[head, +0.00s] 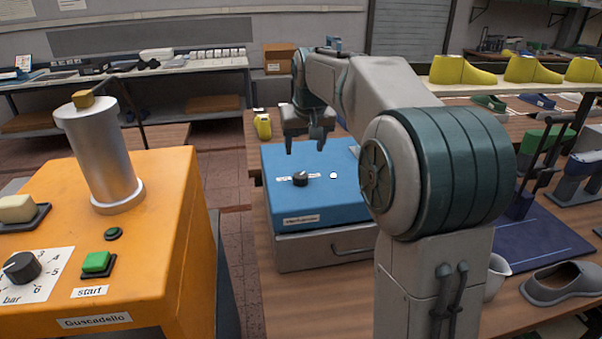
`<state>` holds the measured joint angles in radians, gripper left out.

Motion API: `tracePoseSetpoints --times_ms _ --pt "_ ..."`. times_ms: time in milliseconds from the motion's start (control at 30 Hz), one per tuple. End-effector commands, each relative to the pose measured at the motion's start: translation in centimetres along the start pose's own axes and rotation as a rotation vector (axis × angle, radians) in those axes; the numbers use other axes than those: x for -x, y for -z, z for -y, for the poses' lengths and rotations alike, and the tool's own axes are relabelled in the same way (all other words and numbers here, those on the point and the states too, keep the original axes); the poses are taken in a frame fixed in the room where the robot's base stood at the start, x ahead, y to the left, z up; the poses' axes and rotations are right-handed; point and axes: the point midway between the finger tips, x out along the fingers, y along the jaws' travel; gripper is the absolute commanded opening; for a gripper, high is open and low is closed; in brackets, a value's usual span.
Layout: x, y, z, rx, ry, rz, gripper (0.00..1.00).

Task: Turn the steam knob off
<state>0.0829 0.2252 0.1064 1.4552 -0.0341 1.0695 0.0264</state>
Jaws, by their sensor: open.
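A blue box (322,207) stands on a wooden bench, with a black knob (301,180) on its top between small white labels too small to read. A small round white spot or button sits to the right of this knob. An orange machine (172,235) at left has another black knob (22,267) on a numbered dial marked "bar". No label that I can read says steam. My gripper (305,150) is open, fingers pointing down, above the blue box near its back edge. Nothing shows between its fingers. The knob on the blue box stands just below it, apart from the fingertips.
The orange machine also carries a metal cylinder (104,160) and a green start button (96,262). A drawer unit (318,250) lies under the blue box. At right are a grey shoe (565,284), a white cup (496,275) and yellow lasts (463,70) on a shelf. My arm covers the middle right.

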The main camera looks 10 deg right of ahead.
Motion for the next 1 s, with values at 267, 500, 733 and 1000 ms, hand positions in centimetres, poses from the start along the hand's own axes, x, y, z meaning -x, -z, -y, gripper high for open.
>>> tracePoseSetpoints --times_ms 267,500,733,1000 --pt "-6.0 -0.1 0.0 -0.001 0.001 0.004 0.58" --pt "-10.0 -0.1 0.0 0.000 0.000 0.002 0.58" --pt "-11.5 -0.1 0.0 0.000 0.000 0.000 0.58" --pt "-11.6 -0.1 0.0 0.000 0.000 -0.001 0.55"
